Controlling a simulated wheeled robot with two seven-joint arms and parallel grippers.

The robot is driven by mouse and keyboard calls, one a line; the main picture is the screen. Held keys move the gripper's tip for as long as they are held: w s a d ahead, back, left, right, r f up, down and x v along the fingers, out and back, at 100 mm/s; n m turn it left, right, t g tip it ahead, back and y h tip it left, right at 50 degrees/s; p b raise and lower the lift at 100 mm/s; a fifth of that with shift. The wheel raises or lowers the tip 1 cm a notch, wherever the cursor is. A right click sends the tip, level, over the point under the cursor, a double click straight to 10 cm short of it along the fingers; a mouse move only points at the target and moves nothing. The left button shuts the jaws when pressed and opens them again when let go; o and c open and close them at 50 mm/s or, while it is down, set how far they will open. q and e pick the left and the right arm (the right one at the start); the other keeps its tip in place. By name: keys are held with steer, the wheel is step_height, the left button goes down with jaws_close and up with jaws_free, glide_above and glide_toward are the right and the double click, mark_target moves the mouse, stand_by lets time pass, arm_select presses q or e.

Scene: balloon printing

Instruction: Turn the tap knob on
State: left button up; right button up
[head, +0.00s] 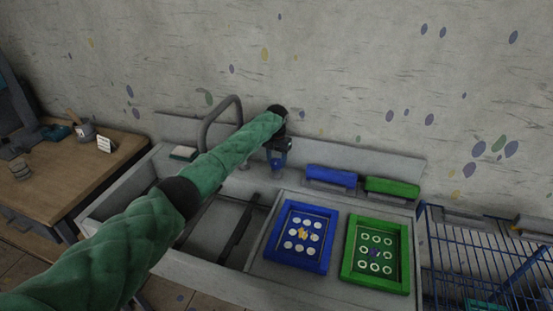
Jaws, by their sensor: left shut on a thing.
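My left arm, in a green quilted sleeve, reaches from the lower left across the sink to its back ledge. My left gripper (279,160) is at the ledge, just right of the grey curved tap (204,122). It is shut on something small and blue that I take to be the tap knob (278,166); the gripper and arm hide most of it. The tap's lower part is behind my arm. The sink basin (205,225) is below the arm. I do not see my right gripper.
A blue-framed tray (269,249) and a green-framed tray (348,264) lie right of the basin. Blue (331,177) and green (392,187) bars sit behind them. A blue wire basket (455,260) stands at the right. A wooden table (60,175) with pots is at the left.

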arm_select(q)
steer(key=shift+r+n+p, duration=0.1)
steer(key=shift+n+p, duration=0.2)
steer(key=shift+n, duration=0.4)
steer(key=n+p, duration=0.3)
steer(key=n, duration=0.4)
steer(key=n+p, duration=0.1)
steer(key=n, duration=0.3)
steer(key=shift+n+p, duration=0.4)
steer(key=n, duration=0.2)
steer(key=shift+n+p, duration=0.3)
steer(key=shift+n, duration=0.6)
arm_select(e)
steer(key=s+d+f+g, duration=0.1)
steer(key=s+d, duration=0.1)
steer(key=s, duration=1.4)
steer(key=shift+f, duration=0.4)
steer(key=shift+d, duration=0.2)
